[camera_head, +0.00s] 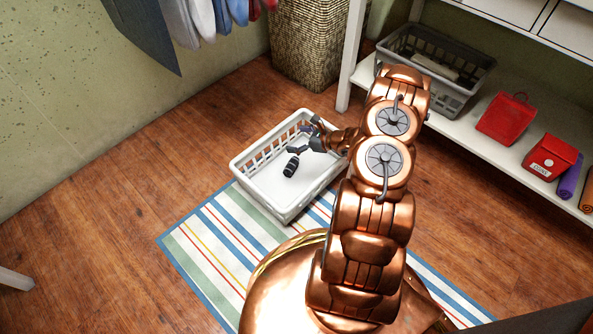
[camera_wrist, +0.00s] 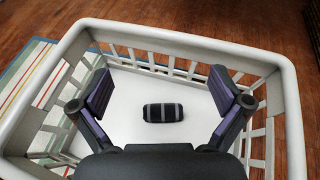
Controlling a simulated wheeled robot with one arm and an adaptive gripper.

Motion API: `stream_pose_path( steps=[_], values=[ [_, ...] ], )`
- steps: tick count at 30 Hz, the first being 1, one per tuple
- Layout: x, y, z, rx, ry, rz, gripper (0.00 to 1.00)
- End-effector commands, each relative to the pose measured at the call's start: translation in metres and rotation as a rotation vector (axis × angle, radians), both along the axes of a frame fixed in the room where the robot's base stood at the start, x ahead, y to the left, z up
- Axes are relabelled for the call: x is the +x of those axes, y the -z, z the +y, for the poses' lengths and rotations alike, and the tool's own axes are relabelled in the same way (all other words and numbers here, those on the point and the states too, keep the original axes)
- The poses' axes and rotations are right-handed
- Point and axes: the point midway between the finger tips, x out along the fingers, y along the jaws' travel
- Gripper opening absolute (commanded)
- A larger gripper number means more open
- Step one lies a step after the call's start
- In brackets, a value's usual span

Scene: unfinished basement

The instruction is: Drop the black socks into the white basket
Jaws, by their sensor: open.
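The white basket (camera_head: 285,205) stands on the floor and partly on the striped rug, and its slatted walls and rim (camera_wrist: 170,38) surround the wrist view. The black socks (camera_head: 291,165), a dark bundle with grey stripes, show inside the basket. In the wrist view the socks (camera_wrist: 163,112) lie on the white basket floor, between and beyond my fingers and apart from both. My gripper (camera_wrist: 163,95) is open and empty, with its two dark purple-padded fingers spread wide. In the head view my gripper (camera_head: 306,140) is over the basket's right side.
A striped rug (camera_head: 205,240) lies under the basket's near side. A wicker hamper (camera_head: 308,45) stands behind. Bare wood floor is clear at left.

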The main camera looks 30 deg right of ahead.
Motion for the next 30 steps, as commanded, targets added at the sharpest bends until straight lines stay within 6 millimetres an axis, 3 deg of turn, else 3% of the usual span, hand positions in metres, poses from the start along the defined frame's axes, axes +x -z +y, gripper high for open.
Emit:
stream_pose_path(
  steps=[7,21,30],
  values=[
    [-0.009,-0.004,-0.006,0.0,0.001,0.0,1.0],
    [-0.076,-0.037,-0.046,-0.001,0.004,-0.002,1.0],
    [-0.096,-0.045,-0.056,0.001,0.0,0.0,1.0]
  ],
)
